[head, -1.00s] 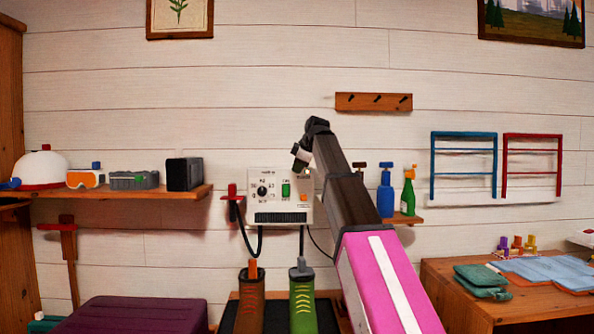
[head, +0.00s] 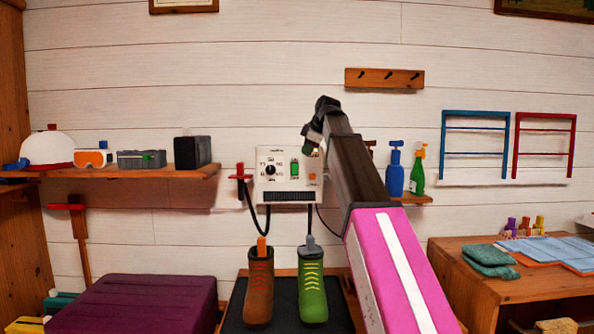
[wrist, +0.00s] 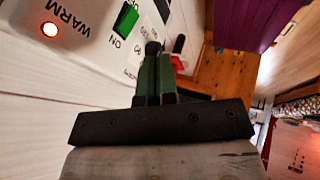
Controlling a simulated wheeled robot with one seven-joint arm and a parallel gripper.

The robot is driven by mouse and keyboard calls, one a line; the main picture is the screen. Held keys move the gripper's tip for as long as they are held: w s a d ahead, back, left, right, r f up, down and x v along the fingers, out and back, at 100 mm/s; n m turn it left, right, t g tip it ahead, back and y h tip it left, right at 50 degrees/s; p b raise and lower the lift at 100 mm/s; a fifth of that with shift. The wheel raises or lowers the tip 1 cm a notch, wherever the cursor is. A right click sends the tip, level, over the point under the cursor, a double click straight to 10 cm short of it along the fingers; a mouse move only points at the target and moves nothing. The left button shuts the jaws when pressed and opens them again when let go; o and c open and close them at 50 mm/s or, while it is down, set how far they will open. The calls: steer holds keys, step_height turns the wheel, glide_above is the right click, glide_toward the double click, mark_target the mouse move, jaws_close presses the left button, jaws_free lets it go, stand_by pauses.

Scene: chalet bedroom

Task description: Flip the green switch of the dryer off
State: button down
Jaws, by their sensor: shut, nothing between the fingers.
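The dryer is a pale control box (head: 265,187) on the wall, with a black vent along its lower part. Its green switch (head: 295,169) is upright, right of a black knob (head: 270,170). The switch shows in the wrist view (wrist: 126,18) near an "ON" label; I cannot tell which way it is set. My gripper (head: 308,153) is by the box's upper right corner, partly hiding it. In the wrist view its green fingers (wrist: 157,58) are shut and empty, to the right of the switch and apart from it in the picture.
A small light (wrist: 50,29) glows beside "WARM". Brown (head: 259,290) and green (head: 312,288) boots stand below the dryer. A blue bottle (head: 394,174) and green spray bottle (head: 417,175) stand on a shelf to the right. A left shelf (head: 110,173) holds several items.

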mark_target(297, 169)
steer(key=x, duration=0.3)
steer(key=w+x, duration=0.1)
steer(key=x, duration=0.7)
steer(key=shift+w+d+r, duration=0.2)
steer(key=shift+w+r, duration=0.1)
steer(key=shift+w, duration=0.15)
steer(key=shift+w+f, duration=0.15)
steer(key=shift+w, duration=0.65)
